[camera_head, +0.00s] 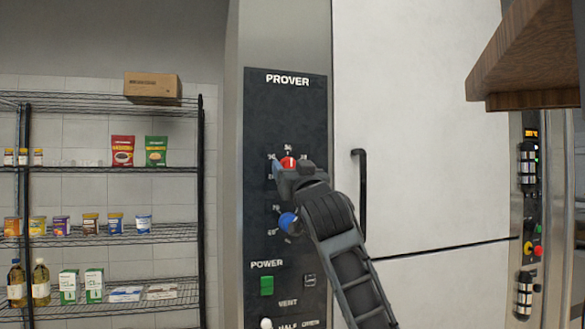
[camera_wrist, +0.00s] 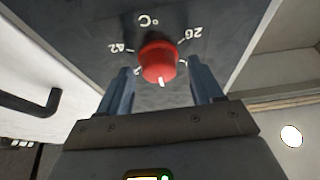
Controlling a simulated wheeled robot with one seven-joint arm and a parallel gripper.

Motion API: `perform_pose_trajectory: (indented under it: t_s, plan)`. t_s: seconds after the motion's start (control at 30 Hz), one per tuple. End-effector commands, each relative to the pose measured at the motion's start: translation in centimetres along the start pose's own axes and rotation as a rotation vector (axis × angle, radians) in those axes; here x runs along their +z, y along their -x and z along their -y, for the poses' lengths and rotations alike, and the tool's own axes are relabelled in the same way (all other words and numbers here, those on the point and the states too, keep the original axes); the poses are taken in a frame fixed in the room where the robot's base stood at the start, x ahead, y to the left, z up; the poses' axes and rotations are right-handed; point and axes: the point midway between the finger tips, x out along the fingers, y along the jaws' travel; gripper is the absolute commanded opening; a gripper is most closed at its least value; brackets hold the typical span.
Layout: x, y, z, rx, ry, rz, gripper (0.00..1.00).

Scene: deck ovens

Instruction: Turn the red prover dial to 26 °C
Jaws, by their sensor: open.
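The red prover dial (camera_head: 288,162) is on the black prover panel (camera_head: 258,130), below the word PROVER. My gripper (camera_head: 283,172) is in front of it and hides its lower part. In the wrist view the red dial (camera_wrist: 159,62) sits between the tips of my open gripper (camera_wrist: 160,75), one blue-grey finger on each side. I cannot tell whether either finger touches it. The white pointer mark points down there, away from the °C sign, and up in the head view towards a label that looks like 34. A label that looks like 26 is upper right in the wrist view, 42 upper left.
A blue knob (camera_head: 289,222) is just below my gripper, partly behind my arm. A green power switch (camera_head: 267,286) is lower on the panel. A black door handle (camera_head: 360,190) stands out to the right of my arm. A wooden shelf (camera_head: 525,60) juts in at upper right.

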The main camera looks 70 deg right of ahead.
Motion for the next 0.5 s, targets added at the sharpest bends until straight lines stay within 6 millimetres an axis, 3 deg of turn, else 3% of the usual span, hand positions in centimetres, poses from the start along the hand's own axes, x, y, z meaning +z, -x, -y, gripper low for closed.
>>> perform_pose_trajectory:
  t_s: [0.23,0.5]
  plan:
    - [0.01,-0.06,0.00,0.000,0.000,0.000,0.65]
    - [0.01,-0.04,-0.01,0.000,0.000,0.000,0.39]
